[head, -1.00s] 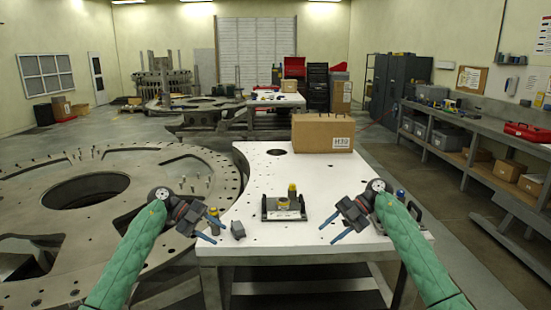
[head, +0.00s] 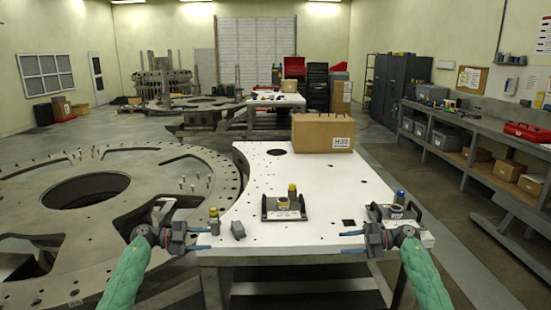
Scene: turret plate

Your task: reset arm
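My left gripper (head: 210,239) is at the left front edge of the white table (head: 330,185). Its two blue fingers point right, apart, with nothing seen between them. My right gripper (head: 347,242) is at the table's right front. Its blue fingers point left, also apart and empty. Both arms come up from the bottom corners. The task names no object.
A dark tray (head: 284,215) with a yellow-topped part stands mid-table. Another tray (head: 415,213) with a blue-topped part sits behind my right gripper. A grey block (head: 238,230) and a brass-coloured fitting (head: 213,214) are near my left gripper. A cardboard box (head: 322,133) stands behind.

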